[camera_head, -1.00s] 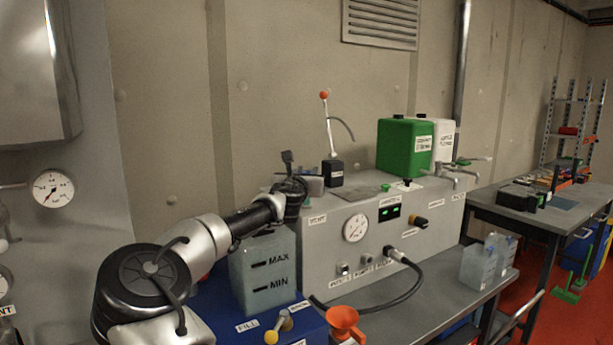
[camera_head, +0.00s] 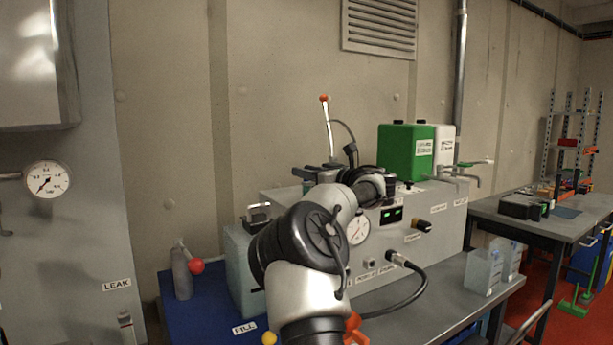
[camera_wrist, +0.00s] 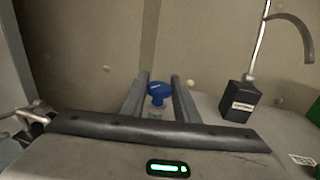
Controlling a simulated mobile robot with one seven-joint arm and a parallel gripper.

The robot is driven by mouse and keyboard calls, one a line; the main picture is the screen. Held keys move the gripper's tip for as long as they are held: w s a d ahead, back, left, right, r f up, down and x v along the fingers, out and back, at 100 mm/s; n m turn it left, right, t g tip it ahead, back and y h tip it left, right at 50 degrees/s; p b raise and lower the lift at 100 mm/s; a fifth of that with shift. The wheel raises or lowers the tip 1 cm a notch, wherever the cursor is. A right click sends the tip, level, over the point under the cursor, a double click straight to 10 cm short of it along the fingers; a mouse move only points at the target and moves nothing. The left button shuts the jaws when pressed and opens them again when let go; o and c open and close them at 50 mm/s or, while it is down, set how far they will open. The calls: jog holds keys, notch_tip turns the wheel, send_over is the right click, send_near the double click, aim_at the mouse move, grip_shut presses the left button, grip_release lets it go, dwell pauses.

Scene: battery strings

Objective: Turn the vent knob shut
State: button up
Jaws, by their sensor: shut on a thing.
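A blue knob (camera_wrist: 158,91) shows in the wrist view, between the two grey fingers of my gripper (camera_wrist: 160,80). I take it to be the vent knob. My gripper is shut on it, with a finger on each side. How far the knob is turned cannot be told. In the head view my arm reaches over the grey console (camera_head: 447,222) and hides its left front, so the knob and the VENT label do not show there.
A lever with a red ball (camera_head: 324,98) rises behind my arm; its black base (camera_wrist: 240,103) is right of my fingers. A green tank (camera_head: 405,152) and a white tank (camera_head: 445,146) stand to the right. A dial gauge (camera_head: 357,231) and black hose (camera_head: 415,290) are in front.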

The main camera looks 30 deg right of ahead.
jog(key=n+y+p, duration=0.2)
jog(key=y, duration=0.1)
jog(key=shift+d+r+g, duration=0.2)
jog(key=shift+r+g, duration=0.1)
jog(key=shift+g, duration=0.1)
jog(key=n+y+p, duration=0.1)
jog(key=y+p, duration=0.1)
jog(key=p, duration=0.1)
jog(key=shift+a+g, duration=0.1)
jog(key=shift+g, duration=0.3)
jog(key=n+g+y+p, duration=0.1)
jog(key=n+y+p, duration=0.1)
jog(key=p, duration=0.1)
jog(key=shift+p, duration=0.4)
jog(key=shift+a+f+n+g+y+p, duration=0.2)
jog(key=shift+n+g+y+p, duration=0.3)
jog(key=shift+p, duration=0.7)
jog(key=o, duration=1)
jog(key=shift+w+f, duration=0.1)
jog(key=shift+d, duration=0.1)
jog(key=b+v, duration=0.1)
jog(key=v, duration=1.6)
jog(key=shift+d, duration=0.2)
